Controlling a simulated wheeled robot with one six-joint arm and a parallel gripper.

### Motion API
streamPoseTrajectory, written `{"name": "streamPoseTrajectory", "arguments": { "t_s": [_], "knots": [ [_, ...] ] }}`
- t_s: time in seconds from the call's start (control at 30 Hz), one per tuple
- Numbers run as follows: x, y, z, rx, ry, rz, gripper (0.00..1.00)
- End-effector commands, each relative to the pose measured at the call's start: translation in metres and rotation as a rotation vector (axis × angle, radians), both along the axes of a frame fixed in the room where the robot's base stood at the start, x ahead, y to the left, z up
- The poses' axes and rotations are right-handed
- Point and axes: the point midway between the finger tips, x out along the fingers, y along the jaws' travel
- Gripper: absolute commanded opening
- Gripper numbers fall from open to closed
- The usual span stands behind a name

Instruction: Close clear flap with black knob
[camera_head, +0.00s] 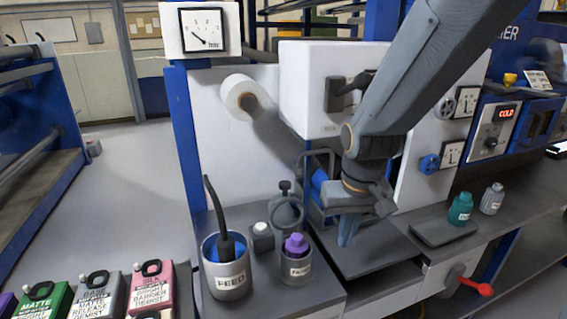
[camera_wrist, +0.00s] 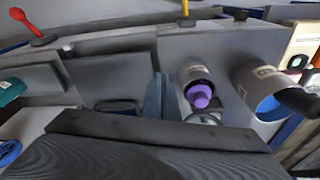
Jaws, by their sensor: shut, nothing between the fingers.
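My gripper (camera_head: 347,236) points down over the dark bench top, right of the cup holding the purple-capped bottle. Its fingers are shut and empty. They also show in the wrist view (camera_wrist: 160,96), left of that cup. A black knob (camera_head: 285,186) stands on a small post behind a grey ring, left of my gripper and apart from it. I cannot tell whether it belongs to the flap. A clear panel does not stand out in either view, so I cannot tell whether the flap is open. My arm hides part of the machine behind it.
The purple-capped bottle (camera_head: 296,244) sits in a grey cup, and a FEED pot (camera_head: 228,276) stands farther left. A teal bottle (camera_head: 460,208) and a grey bottle (camera_head: 492,198) stand at the right. A red-handled lever (camera_head: 472,284) juts from the bench front.

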Motion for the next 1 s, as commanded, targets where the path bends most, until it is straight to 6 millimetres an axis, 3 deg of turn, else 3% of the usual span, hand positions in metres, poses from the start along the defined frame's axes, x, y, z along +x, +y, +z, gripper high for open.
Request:
{"name": "streamPoseTrajectory", "arguments": {
  "t_s": [0.03,0.1,0.2,0.3,0.4,0.57,1.0],
  "knots": [
    [0.03,0.017,0.028,0.002,-0.049,0.023,0.0],
    [0.067,0.042,0.064,0.009,-0.112,0.044,0.0],
    [0.108,0.077,0.113,0.022,-0.19,0.068,0.0],
    [0.133,0.105,0.15,0.036,-0.245,0.083,0.0],
    [0.146,0.12,0.169,0.044,-0.274,0.09,0.0],
    [0.154,0.124,0.164,0.046,-0.28,0.09,0.0],
    [0.185,0.127,0.099,0.045,-0.278,0.088,0.0]
  ]
}}
